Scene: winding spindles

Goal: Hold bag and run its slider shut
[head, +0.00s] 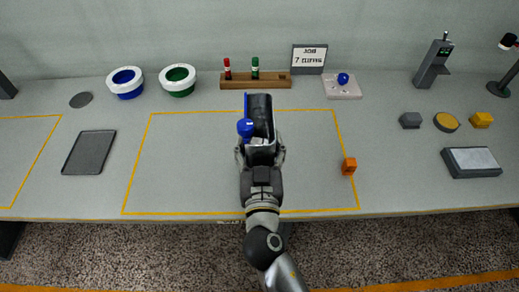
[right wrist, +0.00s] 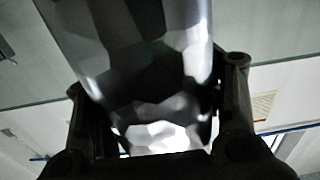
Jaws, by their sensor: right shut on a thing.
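A dark, glossy bag (head: 261,108) stands up from my right gripper (head: 261,152) over the middle of the table in the head view. A blue strip runs along its left edge, with a round blue knob (head: 245,128) on that side, which may be the slider. My right gripper is shut on the lower part of the bag. In the right wrist view the bag (right wrist: 150,60) shows as a grey and black faceted body between the two fingers. Whether the strip is open or closed cannot be told. My left gripper is not in view.
An orange block (head: 349,166) lies right of the bag, inside the yellow outline. A dark tray (head: 90,152) lies to the left. A wooden rack (head: 240,80), a sign (head: 309,58) and a blue-button plate (head: 343,88) stand behind. The outlined area is otherwise clear.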

